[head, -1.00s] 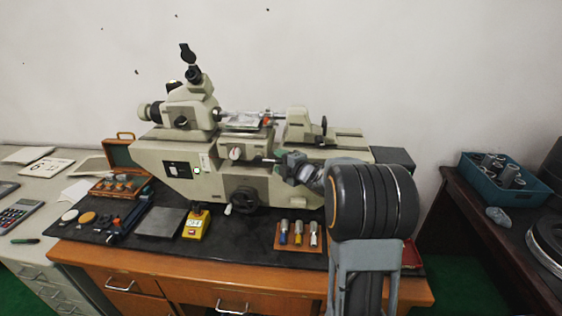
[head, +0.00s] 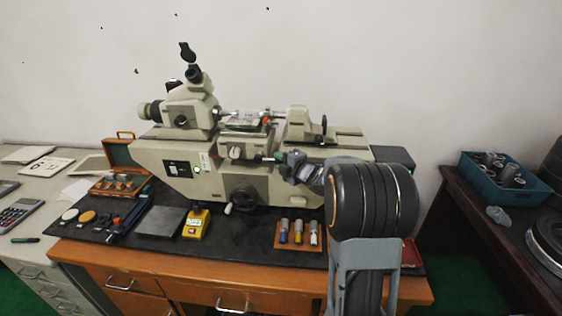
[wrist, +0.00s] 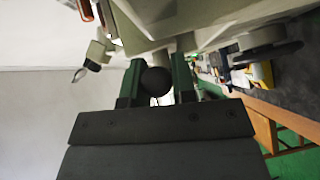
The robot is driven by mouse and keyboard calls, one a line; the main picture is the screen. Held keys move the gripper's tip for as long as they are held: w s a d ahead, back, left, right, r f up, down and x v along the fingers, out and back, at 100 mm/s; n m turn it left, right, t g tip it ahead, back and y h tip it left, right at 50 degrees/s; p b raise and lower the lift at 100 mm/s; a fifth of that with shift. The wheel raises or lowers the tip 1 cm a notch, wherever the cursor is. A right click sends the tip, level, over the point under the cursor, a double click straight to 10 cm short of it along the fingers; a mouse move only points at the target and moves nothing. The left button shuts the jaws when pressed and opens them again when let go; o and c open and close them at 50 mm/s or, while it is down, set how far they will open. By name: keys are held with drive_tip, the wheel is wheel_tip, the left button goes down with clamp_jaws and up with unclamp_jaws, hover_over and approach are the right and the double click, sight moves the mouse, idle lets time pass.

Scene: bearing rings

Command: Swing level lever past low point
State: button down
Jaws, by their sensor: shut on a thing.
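The measuring machine (head: 150,158) is a long beige bench instrument on the table. My gripper (wrist: 158,75) is shut on a round black knob (wrist: 156,82) in the wrist view, with a dark green finger on either side of it. I take this knob for the end of the level lever; its rod is hidden in that view. In the head view my gripper (head: 278,158) is at the machine's front, right of a small round dial knob (head: 236,153). The lever's angle cannot be made out there.
A black handwheel (head: 245,198) sticks out below my gripper. A wooden block with several coloured pins (head: 297,247), a yellow box (head: 195,226) and a grey plate (head: 160,221) lie on the black mat. A blue crate (head: 500,190) stands on the right table.

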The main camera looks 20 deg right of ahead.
drive_tip(key=f+t+b, duration=0.1)
drive_tip(key=f+b, duration=0.1)
drive_tip(key=b, duration=0.2)
drive_tip(key=shift+m, duration=0.4)
drive_tip(key=m+t+b, duration=0.1)
drive_tip(key=b, duration=0.3)
drive_tip(key=f+m+t+b, duration=0.1)
drive_tip(key=b, duration=0.3)
drive_tip(key=shift+w+a+f+m+y, duration=0.15)
drive_tip(key=shift+a+f+m+y, duration=0.05)
drive_tip(key=shift+a+m+y, duration=0.1)
drive_tip(key=shift+r, duration=0.1)
drive_tip(key=c, duration=0.9)
unclamp_jaws()
drive_tip(key=b+v, duration=0.1)
drive_tip(key=v, duration=0.6)
drive_tip(key=b+v, duration=0.1)
drive_tip(key=v, duration=0.5)
drive_tip(key=shift+s+d+f, duration=0.1)
drive_tip(key=shift+s+f, duration=0.2)
drive_tip(key=shift+s, duration=0.05)
